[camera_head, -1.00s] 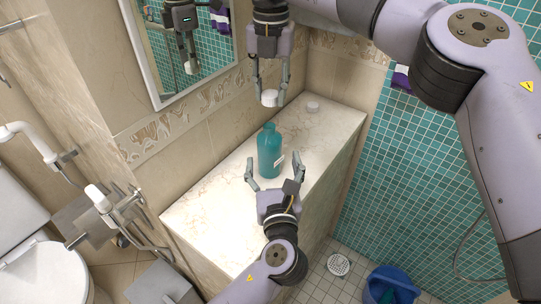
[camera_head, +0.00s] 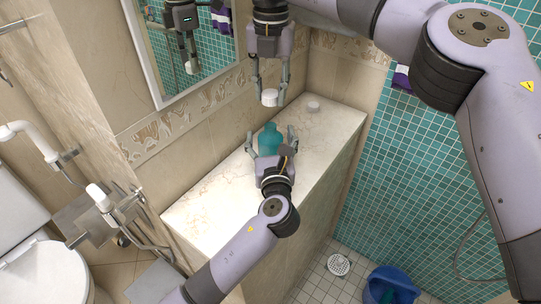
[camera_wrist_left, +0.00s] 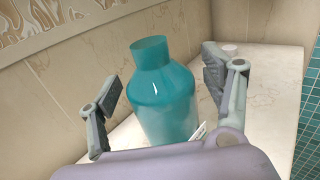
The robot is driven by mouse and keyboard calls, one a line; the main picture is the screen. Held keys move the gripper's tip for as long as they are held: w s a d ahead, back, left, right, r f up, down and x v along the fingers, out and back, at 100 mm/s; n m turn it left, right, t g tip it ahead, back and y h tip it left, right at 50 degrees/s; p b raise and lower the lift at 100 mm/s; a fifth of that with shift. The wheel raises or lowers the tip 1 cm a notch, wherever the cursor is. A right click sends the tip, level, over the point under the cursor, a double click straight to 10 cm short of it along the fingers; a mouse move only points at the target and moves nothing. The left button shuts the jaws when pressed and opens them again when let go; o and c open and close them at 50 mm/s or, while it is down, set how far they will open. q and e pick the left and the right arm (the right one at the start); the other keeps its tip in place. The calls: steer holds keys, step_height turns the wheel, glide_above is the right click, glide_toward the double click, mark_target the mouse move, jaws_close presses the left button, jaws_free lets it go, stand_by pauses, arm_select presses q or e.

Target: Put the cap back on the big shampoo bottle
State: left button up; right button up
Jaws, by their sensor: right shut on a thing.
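The teal shampoo bottle (camera_head: 268,139) stands upright and uncapped on the marble counter; its open neck shows in the left wrist view (camera_wrist_left: 152,52). My left gripper (camera_head: 271,137) is open, with its fingers on either side of the bottle; in the left wrist view gaps show between the fingers and the bottle. My right gripper (camera_head: 270,97) is shut on a white cap (camera_head: 269,97), held in the air above and behind the bottle. The bottle's lower part is hidden by my left gripper in the head view.
A second small white round object (camera_head: 313,106) lies on the counter (camera_head: 215,205) at the back right. A tiled wall and mirror (camera_head: 190,45) bound the counter's back. The counter's front left is clear. A blue bucket (camera_head: 390,284) stands on the floor.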

arm_select(q)
steer(key=c, duration=1.6)
jaws_close()
arm_select(e)
glide_above(271, 126)
steer(key=shift+f, duration=2.5)
steer(key=shift+f, duration=0.85)
arm_select(q)
steer(key=shift+f, duration=0.1)
arm_select(e)
steer(key=shift+f, duration=0.6)
